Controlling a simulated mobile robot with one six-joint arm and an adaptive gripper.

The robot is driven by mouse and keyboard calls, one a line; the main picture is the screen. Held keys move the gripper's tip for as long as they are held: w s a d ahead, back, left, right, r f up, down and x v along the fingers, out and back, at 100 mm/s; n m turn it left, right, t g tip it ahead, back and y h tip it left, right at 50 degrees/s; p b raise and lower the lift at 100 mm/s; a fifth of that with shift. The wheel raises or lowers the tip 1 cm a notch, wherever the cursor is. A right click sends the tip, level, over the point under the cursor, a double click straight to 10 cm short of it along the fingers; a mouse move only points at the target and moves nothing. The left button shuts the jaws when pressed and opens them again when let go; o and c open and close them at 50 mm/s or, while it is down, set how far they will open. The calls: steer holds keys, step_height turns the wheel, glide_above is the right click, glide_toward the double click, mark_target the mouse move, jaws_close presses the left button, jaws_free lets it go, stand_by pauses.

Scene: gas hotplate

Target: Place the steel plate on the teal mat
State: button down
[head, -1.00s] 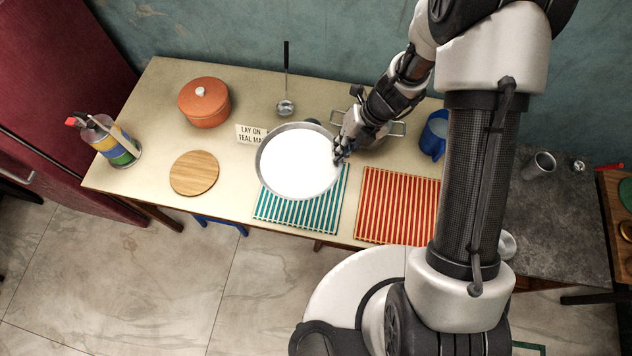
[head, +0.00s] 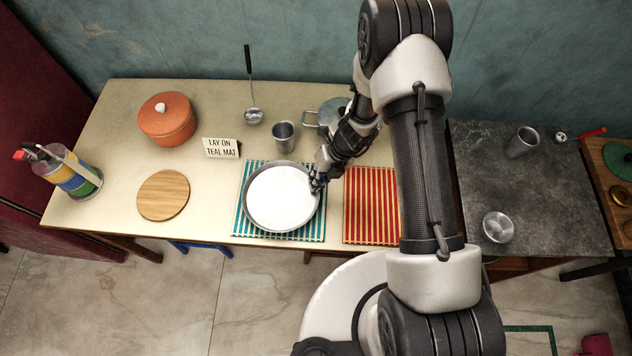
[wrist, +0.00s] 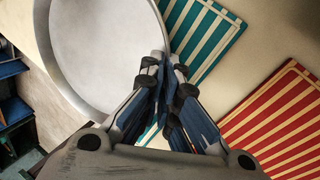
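The steel plate (head: 281,198), round with a raised rim and a bright white-looking inside, is over the middle of the teal-and-cream striped mat (head: 312,232). The mat's stripes show around it. I cannot tell whether the plate touches the mat or hovers just above it. My gripper (head: 317,181) is at the plate's right rim. In the wrist view the fingers (wrist: 163,62) are closed together on the rim of the plate (wrist: 105,45), with the teal mat (wrist: 212,45) to the right.
A red striped mat (head: 371,205) lies to the right. A sign (head: 221,148) reads "LAY ON TEAL MAT". A steel cup (head: 284,136), ladle (head: 253,115), orange pot (head: 167,120), lidded steel pot (head: 328,112), wooden board (head: 163,195) and striped canister (head: 70,172) stand around.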

steer(key=shift+f, duration=0.3)
steer(key=shift+r, duration=0.1)
steer(key=c, duration=2.1)
jaws_free()
